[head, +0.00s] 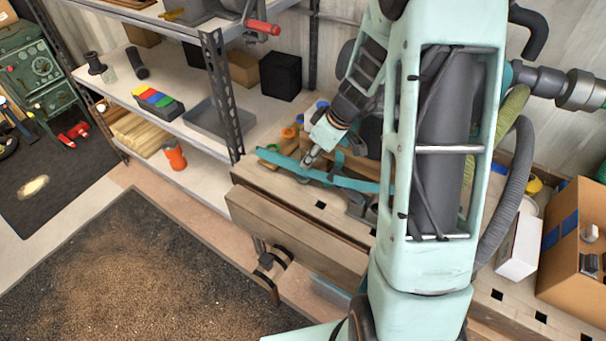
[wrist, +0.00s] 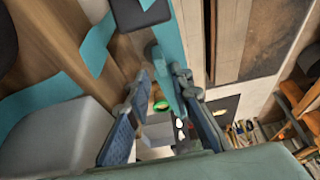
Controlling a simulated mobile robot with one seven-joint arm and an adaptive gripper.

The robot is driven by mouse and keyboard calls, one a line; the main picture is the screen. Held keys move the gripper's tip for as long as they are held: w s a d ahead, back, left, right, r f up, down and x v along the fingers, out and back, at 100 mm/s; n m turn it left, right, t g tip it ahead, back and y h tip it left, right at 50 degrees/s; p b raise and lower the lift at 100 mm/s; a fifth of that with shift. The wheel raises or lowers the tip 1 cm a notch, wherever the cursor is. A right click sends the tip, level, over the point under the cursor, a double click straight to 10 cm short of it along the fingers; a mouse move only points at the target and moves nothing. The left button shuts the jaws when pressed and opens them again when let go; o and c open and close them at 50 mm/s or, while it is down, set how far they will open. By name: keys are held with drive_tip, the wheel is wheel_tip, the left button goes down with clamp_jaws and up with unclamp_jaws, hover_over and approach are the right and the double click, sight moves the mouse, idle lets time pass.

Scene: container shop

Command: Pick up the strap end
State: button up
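A teal strap (head: 345,181) lies across the wooden workbench in the head view, with one end reaching left near the bench's far edge. In the wrist view the strap (wrist: 167,40) runs down from the top into the space between my fingers, closer to the right finger. More teal strap pieces (wrist: 40,105) show at the left of that view. My gripper (head: 308,162) is at the strap on the bench; in the wrist view its two fingers (wrist: 165,100) stand apart, open. I cannot tell whether either finger touches the strap. My arm hides part of the bench.
The workbench (head: 290,215) has a vise on its front. A shelf (head: 185,115) with a grey tray (head: 212,122) stands to the left. A cardboard box (head: 575,240) and a white box (head: 518,245) sit at the right. A dark mat (head: 140,270) covers the floor.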

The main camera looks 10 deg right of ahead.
sight(303, 175)
drive_tip(key=shift+x, duration=2.6)
clamp_jaws()
